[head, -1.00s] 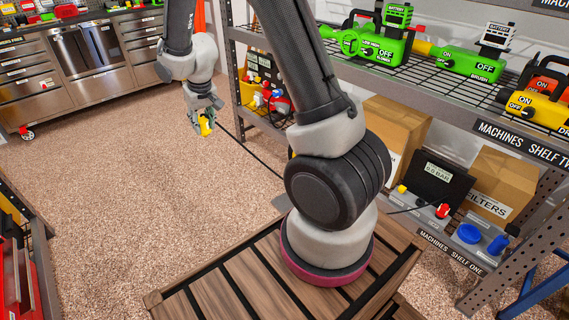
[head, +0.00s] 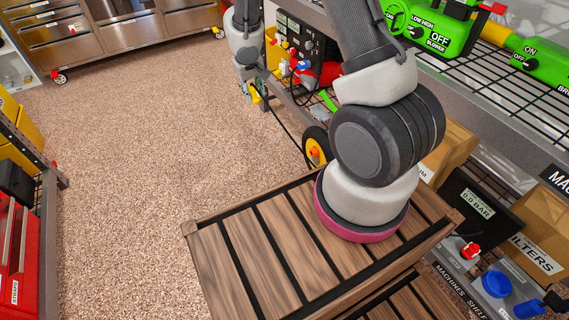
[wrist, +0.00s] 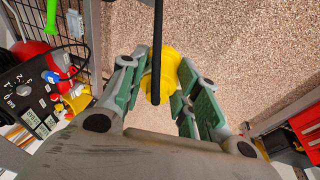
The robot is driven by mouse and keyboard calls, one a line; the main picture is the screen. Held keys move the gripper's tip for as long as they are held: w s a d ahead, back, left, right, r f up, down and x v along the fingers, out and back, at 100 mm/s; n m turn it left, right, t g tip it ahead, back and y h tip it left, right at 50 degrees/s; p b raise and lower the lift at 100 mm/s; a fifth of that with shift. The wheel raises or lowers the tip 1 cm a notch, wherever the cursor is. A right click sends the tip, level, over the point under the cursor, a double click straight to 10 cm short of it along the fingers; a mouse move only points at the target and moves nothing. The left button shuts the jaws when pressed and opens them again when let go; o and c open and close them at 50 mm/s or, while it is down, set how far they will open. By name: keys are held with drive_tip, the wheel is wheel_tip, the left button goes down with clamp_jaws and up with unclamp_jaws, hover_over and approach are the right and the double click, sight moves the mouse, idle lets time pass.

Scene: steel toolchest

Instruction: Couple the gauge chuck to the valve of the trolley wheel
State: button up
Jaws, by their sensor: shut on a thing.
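My gripper (head: 258,97) hangs over the floor beside the shelf at the top centre of the head view. It is shut on the yellow gauge chuck (wrist: 168,70), which sits between the green finger pads in the wrist view. A black hose (wrist: 157,50) crosses in front of the chuck there. The trolley wheel (head: 312,140), yellow with a black tyre, stands low by the shelf in the head view, right of and below my gripper and apart from it. An orange-red part shows at its middle. My arm hides its right side, and I cannot make out the valve clearly.
A dark gauge box (head: 476,207) reading 0.0 BAR sits on the lower shelf. A wooden slatted surface (head: 225,262) lies under my arm's base. A black panel with knobs (head: 300,45) stands beyond the gripper. A red case (head: 20,235) is at left. Floor at left is clear.

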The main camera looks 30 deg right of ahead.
drive_tip(key=s+d+f+n+h, duration=0.2)
drive_tip(key=f+h, duration=0.2)
drive_tip(key=f, duration=0.7)
drive_tip(key=s+d+f+n+h, duration=0.2)
drive_tip(key=f+h, duration=0.3)
drive_tip(key=f, duration=0.6)
drive_tip(key=s+d+f+n+t+h, duration=0.1)
drive_tip(key=s+d+f+n+h, duration=0.2)
drive_tip(key=f, duration=0.8)
drive_tip(key=shift+s+f+n+h, duration=0.3)
drive_tip(key=shift+s+h, duration=0.2)
drive_tip(key=shift+h, duration=0.7)
drive_tip(key=shift+s+d+r, duration=0.1)
drive_tip(key=shift+s+d, duration=0.05)
drive_tip(key=shift+d, duration=1.3)
drive_tip(key=shift+s+d, duration=0.1)
drive_tip(key=shift+d, duration=1.3)
drive_tip(key=shift+d, duration=1.6)
drive_tip(key=o, duration=1.2)
